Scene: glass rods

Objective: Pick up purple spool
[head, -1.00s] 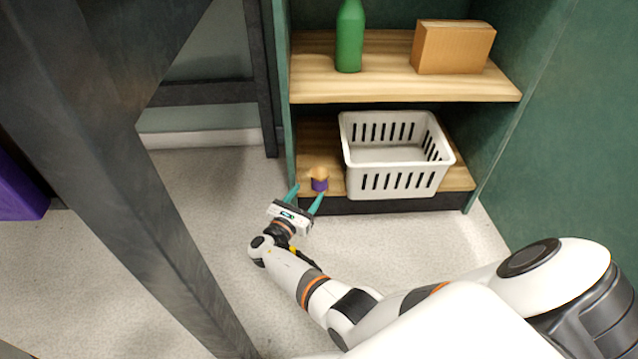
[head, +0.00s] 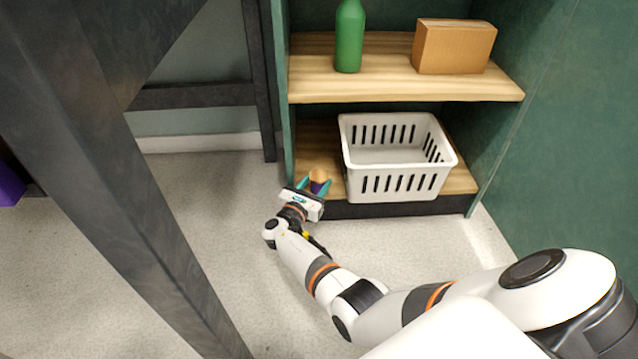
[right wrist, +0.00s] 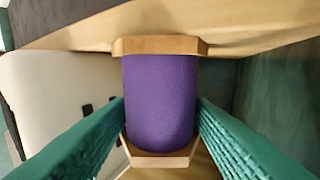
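The purple spool (head: 317,187) stands on the bottom shelf, left of the white basket, with a tan wooden rim on top. In the right wrist view the spool (right wrist: 161,100) fills the middle, purple between two wooden end flanges. My right gripper (head: 316,184) reaches in from the front, with its teal fingers on either side of the spool. In the right wrist view the fingers (right wrist: 161,115) flank the purple body closely; I cannot tell whether they press on it. My left gripper is not in view.
A white slotted basket (head: 395,190) stands close to the right of the spool on the bottom shelf. The upper shelf (head: 400,88) holds a green bottle (head: 349,38) and a cardboard box (head: 453,48). The cabinet's left side panel is close to the spool.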

